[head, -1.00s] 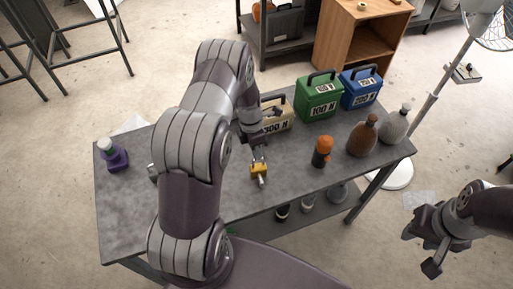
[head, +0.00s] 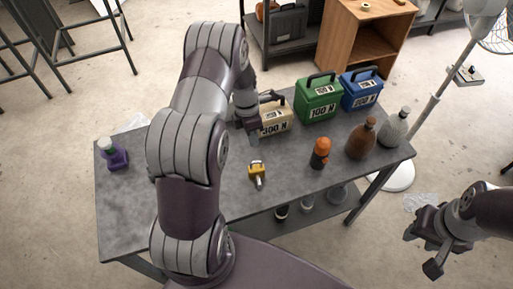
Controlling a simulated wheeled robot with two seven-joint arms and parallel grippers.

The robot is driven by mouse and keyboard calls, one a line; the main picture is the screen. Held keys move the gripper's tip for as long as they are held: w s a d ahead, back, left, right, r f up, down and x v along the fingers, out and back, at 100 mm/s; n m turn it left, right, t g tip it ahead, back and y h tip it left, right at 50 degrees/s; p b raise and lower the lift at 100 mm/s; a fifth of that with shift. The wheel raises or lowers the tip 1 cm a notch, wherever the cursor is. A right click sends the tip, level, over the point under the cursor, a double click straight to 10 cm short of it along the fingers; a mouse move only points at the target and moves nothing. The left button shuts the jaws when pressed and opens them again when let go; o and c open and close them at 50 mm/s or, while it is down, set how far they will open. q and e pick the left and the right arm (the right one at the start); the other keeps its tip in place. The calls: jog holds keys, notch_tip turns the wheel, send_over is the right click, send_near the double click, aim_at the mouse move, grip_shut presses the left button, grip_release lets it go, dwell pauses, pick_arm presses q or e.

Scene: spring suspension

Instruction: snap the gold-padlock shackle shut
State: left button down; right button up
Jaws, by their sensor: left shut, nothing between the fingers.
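The gold padlock (head: 257,169) lies on the grey table near its middle, with its pale shackle pointing toward the table's front edge. It is too small to tell whether the shackle is seated. My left gripper (head: 254,140) is shut and empty, above and behind the padlock and apart from it, in front of the beige 300 N case. My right gripper (head: 422,250) is open and empty, off the table's right side at the lower right.
A beige case (head: 275,122), green case (head: 318,100) and blue case (head: 361,90) stand along the back. An orange-topped bottle (head: 320,153), brown bottle (head: 362,138) and grey bottle (head: 394,128) stand right. A purple bottle (head: 113,155) stands far left. Table around the padlock is clear.

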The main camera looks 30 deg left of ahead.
pick_arm(q)
jog(key=b+v, duration=0.1)
jog(key=v, duration=0.5)
jog(key=shift+s+a, duration=0.15)
jog(key=shift+a, duration=0.1)
